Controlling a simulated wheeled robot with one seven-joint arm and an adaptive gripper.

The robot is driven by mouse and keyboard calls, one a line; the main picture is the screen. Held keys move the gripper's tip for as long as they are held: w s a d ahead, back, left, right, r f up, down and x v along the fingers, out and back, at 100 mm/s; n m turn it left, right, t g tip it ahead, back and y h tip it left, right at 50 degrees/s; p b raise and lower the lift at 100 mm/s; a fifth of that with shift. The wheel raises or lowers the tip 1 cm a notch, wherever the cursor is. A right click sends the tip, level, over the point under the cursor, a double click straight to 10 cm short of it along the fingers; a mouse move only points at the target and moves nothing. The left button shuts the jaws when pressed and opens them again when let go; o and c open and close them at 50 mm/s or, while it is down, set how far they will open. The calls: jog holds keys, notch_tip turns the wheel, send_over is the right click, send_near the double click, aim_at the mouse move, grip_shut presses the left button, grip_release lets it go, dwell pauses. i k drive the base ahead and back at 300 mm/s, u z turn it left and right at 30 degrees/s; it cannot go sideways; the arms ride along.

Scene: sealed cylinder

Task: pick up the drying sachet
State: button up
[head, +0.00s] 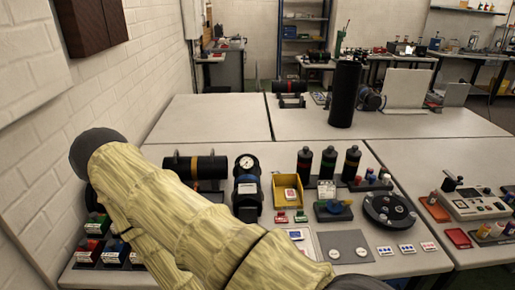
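I cannot tell for certain which thing is the drying sachet. A small white packet with a dark and reddish print (290,194) is in the yellow open bin (275,205) near the middle of the table. White pieces with blue marks (296,235) lie on a pale sheet or tray just in front of it, partly behind my arm. Several small white labelled cards or packets (407,249) lie in a row at the front right. My arm, in a yellowish cover, crosses the left and lower middle of the head view. My gripper is not in view.
A black gauge device (247,188) stands left of the bin. Three dark bottles (328,163) stand behind it. A black round turntable (390,210) is to the right. A tall black cylinder (345,94) stands farther back. The far left table top (207,118) is clear.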

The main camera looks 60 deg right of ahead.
aim_at(296, 235)
jog(key=u, duration=0.05)
jog(key=k, duration=0.7)
jog(key=z, duration=1.3)
